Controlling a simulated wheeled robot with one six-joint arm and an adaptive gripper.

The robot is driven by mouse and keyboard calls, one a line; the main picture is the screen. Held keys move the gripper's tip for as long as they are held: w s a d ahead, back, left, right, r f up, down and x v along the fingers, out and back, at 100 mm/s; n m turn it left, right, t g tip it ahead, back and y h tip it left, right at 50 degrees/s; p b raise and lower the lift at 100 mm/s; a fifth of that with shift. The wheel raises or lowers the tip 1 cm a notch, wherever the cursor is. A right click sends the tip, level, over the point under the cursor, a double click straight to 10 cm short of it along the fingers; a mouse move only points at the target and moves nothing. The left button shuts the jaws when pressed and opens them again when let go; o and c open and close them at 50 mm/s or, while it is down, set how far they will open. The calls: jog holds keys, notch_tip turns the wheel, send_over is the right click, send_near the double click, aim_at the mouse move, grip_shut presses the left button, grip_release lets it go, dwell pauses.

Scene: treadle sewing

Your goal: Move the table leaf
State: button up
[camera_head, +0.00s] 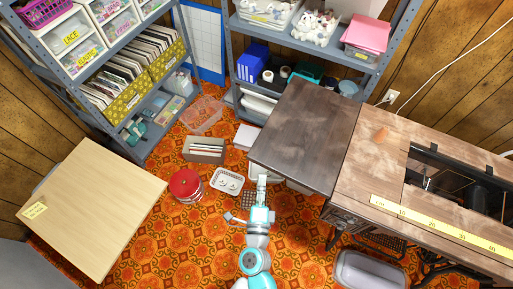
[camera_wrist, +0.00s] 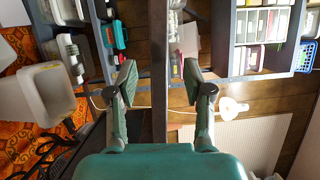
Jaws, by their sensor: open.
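The table leaf (camera_head: 307,135) is a dark brown wooden panel. It extends out flat to the left of the sewing table's lighter wooden top (camera_head: 370,160) in the head view. My gripper (camera_head: 262,178) is at the leaf's near edge, close to its left corner. In the wrist view my gripper (camera_wrist: 158,78) is open, with one finger on each side of the leaf's thin dark edge (camera_wrist: 159,60). The edge shows as an upright strip between the fingers, with gaps on both sides. The leaf's underside and supports are hidden in the head view.
A yellow measuring tape (camera_head: 440,227) lies on the tabletop near the machine opening. A red round tin (camera_head: 186,185), white basket (camera_head: 227,181) and file box (camera_head: 204,149) stand on the floor. A pale wooden table (camera_head: 95,205) is at left; shelves line the back.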

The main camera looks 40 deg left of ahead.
aim_at(259, 151)
jog(key=shift+a, duration=1.05)
jog(key=x, duration=1)
jog(key=shift+w+a, duration=0.1)
jog(key=shift+w, duration=0.05)
grip_shut()
